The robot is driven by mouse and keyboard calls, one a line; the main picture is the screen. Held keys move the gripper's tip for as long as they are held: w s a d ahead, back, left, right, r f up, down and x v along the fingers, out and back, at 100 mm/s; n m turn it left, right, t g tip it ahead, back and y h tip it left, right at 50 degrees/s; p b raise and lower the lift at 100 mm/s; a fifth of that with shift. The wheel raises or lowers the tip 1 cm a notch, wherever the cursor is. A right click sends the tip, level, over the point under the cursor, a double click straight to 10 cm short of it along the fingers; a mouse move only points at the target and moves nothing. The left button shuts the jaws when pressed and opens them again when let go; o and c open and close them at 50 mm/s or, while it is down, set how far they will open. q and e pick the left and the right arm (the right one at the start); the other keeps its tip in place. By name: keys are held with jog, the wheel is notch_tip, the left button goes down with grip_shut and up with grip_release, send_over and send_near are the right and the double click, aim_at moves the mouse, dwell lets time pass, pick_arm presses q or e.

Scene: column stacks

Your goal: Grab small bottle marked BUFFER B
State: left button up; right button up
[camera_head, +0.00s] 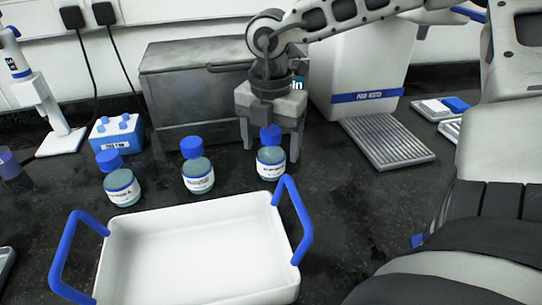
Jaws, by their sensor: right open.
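Three small teal bottles with blue caps stand upright in a row on the dark bench: a left one (122,187), a middle one (198,177) and a right one (271,163). Each has a white label, but the print is too small to tell surely which reads BUFFER B. My right gripper (271,140) points down at the right bottle, open, with one finger to each side of its cap. I cannot tell whether the fingers are around the bottle or just behind it. No grip on it shows. My left gripper is not in view.
A white tray (200,287) with blue handles stands in front of the bottles; its right handle rises near the right bottle. A grey metal box (190,85) stands behind. A blue tube rack (117,137) is at left. A ribbed drain tray (388,142) lies at right.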

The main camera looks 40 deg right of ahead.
jog(key=c, duration=1.2)
jog(key=shift+r, duration=0.15)
